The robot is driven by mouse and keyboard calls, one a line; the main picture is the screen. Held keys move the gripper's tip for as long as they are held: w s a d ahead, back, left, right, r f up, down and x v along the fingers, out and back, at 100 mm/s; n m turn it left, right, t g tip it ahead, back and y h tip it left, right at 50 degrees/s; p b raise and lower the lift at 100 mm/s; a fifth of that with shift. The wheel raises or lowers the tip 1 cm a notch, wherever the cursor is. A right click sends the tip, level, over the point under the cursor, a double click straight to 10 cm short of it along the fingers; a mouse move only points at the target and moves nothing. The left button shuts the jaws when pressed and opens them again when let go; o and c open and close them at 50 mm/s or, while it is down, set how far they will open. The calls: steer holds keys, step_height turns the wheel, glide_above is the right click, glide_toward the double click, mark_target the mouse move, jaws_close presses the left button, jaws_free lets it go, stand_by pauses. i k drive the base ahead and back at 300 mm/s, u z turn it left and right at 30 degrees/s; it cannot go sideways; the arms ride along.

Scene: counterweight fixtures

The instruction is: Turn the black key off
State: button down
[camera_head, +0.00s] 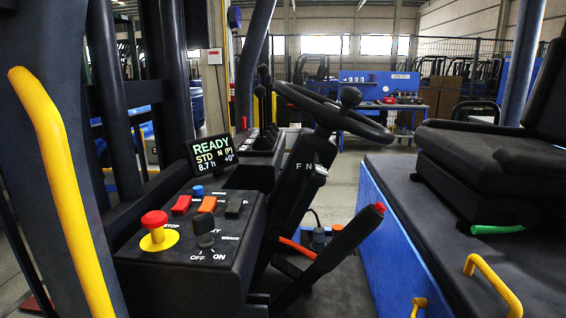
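The black key (204,230) stands on the dark control panel (165,270) of a forklift, in the lower left of the head view. The white words OFF and ON are printed on the panel in front of it, OFF to the left and ON to the right. I cannot tell for sure which word the key points to. A small display (214,150) behind the panel is lit and reads READY. My gripper is not in view, and nothing is seen touching the key.
A red stop button (154,222) on a yellow disc is left of the key. Red (181,204), orange (207,203) and black (236,207) switches and a blue button (198,190) sit behind it. A red-tipped lever (345,240), steering wheel (332,110) and yellow handrail (62,190) stand nearby.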

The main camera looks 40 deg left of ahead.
mark_target(203, 224)
steer(key=u, duration=1.7)
